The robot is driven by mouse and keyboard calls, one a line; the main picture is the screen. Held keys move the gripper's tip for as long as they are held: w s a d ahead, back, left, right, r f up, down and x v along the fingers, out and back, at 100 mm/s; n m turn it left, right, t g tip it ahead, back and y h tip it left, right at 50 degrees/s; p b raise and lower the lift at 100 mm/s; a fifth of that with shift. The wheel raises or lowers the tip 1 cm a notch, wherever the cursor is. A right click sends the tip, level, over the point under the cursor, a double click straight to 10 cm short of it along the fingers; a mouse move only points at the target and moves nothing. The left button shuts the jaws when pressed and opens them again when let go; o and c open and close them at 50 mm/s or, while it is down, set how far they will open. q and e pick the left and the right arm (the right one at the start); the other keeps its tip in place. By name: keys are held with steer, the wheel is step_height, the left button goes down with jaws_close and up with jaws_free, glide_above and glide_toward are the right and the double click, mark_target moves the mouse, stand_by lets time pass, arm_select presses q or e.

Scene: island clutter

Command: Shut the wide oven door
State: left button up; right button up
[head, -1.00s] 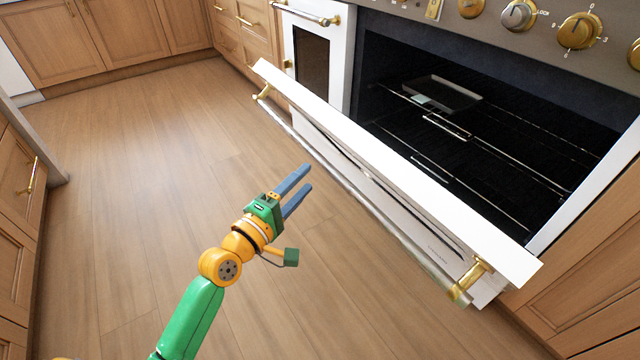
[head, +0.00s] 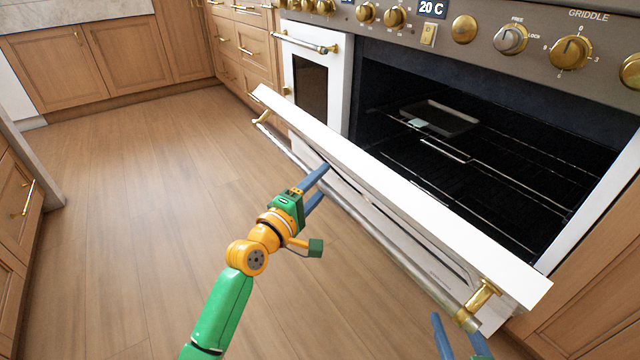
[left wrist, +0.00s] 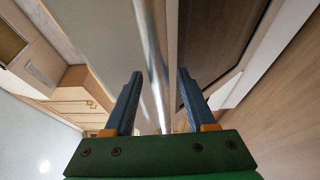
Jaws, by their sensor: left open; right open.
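The wide oven door (head: 420,198) is white and hangs partly open, tilted outward below the dark oven cavity (head: 480,150). Its long silver handle (head: 400,257) runs along the front on brass mounts. My left gripper (head: 322,181) is open at the handle, left of its middle. In the left wrist view the handle (left wrist: 152,60) runs lengthwise between the two blue fingers of the left gripper (left wrist: 158,72); I cannot tell whether they touch it. My right gripper (head: 457,326) is open at the bottom edge, near the handle's near end; most of it is out of frame.
A dark tray (head: 440,117) lies on a rack inside the oven. A narrow white door (head: 318,75) beside it is closed. Brass knobs (head: 570,52) line the panel above. Wooden cabinets (head: 110,65) stand at the back and left. The wooden floor (head: 150,210) is clear.

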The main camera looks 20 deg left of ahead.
arm_select(q)
jaws_close()
stand_by(1.4)
